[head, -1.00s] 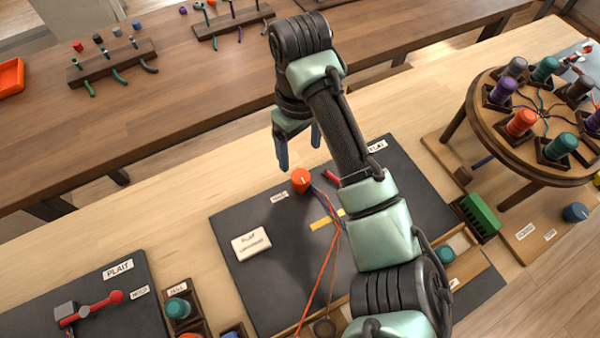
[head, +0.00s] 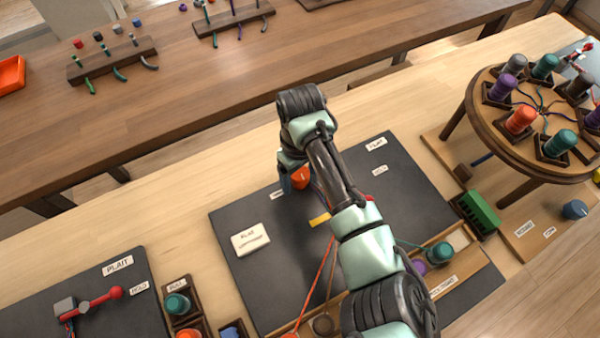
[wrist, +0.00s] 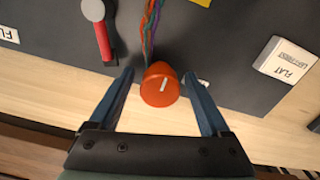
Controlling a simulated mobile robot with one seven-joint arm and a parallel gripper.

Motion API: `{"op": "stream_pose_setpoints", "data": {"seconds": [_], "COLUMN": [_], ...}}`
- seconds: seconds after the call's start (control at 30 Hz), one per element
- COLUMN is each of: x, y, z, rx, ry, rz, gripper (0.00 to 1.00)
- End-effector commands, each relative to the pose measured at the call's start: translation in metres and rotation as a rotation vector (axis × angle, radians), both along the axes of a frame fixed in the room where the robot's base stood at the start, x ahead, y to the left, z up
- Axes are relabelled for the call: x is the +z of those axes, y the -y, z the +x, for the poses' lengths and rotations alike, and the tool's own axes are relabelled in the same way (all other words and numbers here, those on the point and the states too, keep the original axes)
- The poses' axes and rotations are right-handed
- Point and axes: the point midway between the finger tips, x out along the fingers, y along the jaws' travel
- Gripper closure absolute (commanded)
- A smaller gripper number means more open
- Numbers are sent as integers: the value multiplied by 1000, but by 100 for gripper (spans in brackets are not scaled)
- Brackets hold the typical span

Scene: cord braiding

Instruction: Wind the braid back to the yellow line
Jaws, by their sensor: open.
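An orange knob (wrist: 161,85) with a white mark sits at the far edge of the dark mat; in the head view the knob (head: 300,178) is partly hidden by my gripper. My gripper (wrist: 158,88) is open, its blue fingers on either side of the knob, with a gap on both sides. In the head view my gripper (head: 290,182) is low at the knob. The multicoloured braid (wrist: 150,30) runs from the knob over the mat. The yellow line (head: 320,220) lies on the mat beside the cords, and its corner (wrist: 200,2) shows in the wrist view.
A red-handled part (wrist: 102,35) lies beside the braid. A white label block (head: 250,239) sits on the mat (head: 235,285). A round stand (head: 480,100) with several bobbins is at the right. A green block (head: 481,212) stands near it.

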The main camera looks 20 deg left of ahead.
Motion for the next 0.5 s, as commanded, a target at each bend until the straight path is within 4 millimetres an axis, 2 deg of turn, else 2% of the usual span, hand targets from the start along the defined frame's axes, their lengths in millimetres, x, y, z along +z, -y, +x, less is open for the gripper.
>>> {"op": "stream_pose_setpoints", "data": {"seconds": [0.03,0.07,0.4,0.5], "x": [0,0,0,1], "y": [0,0,0,0], "z": [0,0,0,0], "rx": [0,0,0,0], "ry": [0,0,0,0], "rz": [0,0,0,0], "gripper": [19,24,85,100]}}
